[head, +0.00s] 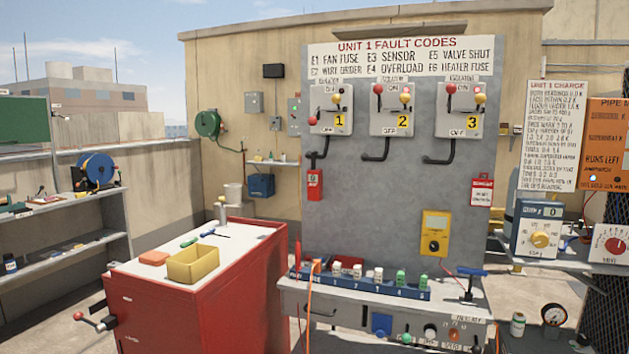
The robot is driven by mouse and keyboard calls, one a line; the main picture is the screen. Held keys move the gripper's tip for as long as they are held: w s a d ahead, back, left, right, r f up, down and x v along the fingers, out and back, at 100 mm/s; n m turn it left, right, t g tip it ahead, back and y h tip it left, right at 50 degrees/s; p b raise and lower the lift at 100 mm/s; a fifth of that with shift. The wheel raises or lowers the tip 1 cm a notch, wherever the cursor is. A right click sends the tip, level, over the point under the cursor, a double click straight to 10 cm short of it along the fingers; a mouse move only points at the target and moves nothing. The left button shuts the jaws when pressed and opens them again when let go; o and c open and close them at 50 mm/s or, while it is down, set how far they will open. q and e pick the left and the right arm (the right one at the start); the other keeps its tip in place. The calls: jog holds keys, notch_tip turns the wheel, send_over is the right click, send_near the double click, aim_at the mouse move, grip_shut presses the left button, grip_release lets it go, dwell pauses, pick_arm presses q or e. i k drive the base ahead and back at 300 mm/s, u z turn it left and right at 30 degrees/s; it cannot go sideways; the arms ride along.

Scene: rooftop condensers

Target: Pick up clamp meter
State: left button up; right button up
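A yellow hand-held-looking meter (435,234) with a pale display at its top and a dark round dial below is upright against the grey panel, above the right part of the bench. I cannot tell for sure that it is the clamp meter; no clamp jaws can be made out on it. Neither of my grippers shows in the head view.
A red cabinet (175,300) at front left bears a yellow bin (193,265). A blue rack (360,285) with several small bottles lies along the bench (370,315). A blue-handled T-shaped tool (471,271) stands at the bench's right. Switches with levers line the grey panel (375,200).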

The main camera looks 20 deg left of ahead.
aim_at(314, 176)
jog(key=u, duration=0.6)
jog(key=i, duration=1.6)
jog(key=z, duration=0.7)
